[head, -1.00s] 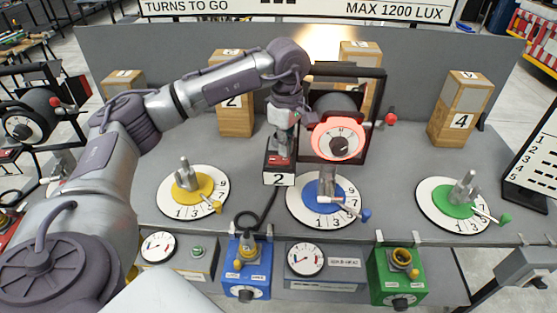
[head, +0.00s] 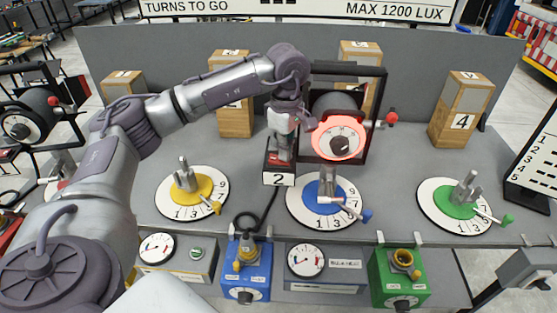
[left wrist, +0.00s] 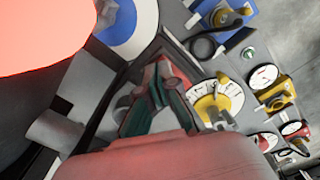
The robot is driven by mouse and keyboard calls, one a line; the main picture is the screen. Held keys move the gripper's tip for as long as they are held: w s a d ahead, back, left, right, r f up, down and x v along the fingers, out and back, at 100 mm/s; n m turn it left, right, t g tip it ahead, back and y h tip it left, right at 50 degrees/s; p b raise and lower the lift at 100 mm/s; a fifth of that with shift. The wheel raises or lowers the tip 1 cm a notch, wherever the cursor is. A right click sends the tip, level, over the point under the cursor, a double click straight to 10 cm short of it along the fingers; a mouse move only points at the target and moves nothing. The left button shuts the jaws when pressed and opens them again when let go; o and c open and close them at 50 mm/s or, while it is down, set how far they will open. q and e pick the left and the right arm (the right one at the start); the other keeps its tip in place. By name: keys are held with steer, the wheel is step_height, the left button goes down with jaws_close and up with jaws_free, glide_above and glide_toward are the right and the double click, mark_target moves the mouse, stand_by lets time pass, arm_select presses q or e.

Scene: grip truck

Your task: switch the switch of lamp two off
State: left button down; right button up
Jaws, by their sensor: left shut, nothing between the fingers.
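The switch box marked 2 (head: 279,179) stands on the grey table, with red showing on its top. My left gripper (head: 281,155) points down at this top and appears to touch it; its fingers are shut and empty. The gripper hides the switch lever, so its position cannot be told. The lamp (head: 339,138) in a dark frame stands just right of the gripper, its front ring red. The back panel behind it is plain grey. In the left wrist view, the red lamp face (left wrist: 45,35) fills the upper left. My right gripper is out of view.
Yellow (head: 188,187), blue (head: 320,190) and green (head: 458,202) dials stand along the table. Wooden blocks, one marked 4 (head: 455,112), stand behind. A black cable (head: 262,210) runs to the front edge, where gauges and boxes hang.

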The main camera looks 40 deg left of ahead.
arm_select(q)
steer(key=shift+r, duration=0.1)
steer(key=shift+r+p, duration=2.4)
steer(key=shift+r, duration=1.05)
steer(key=shift+s+f, duration=0.15)
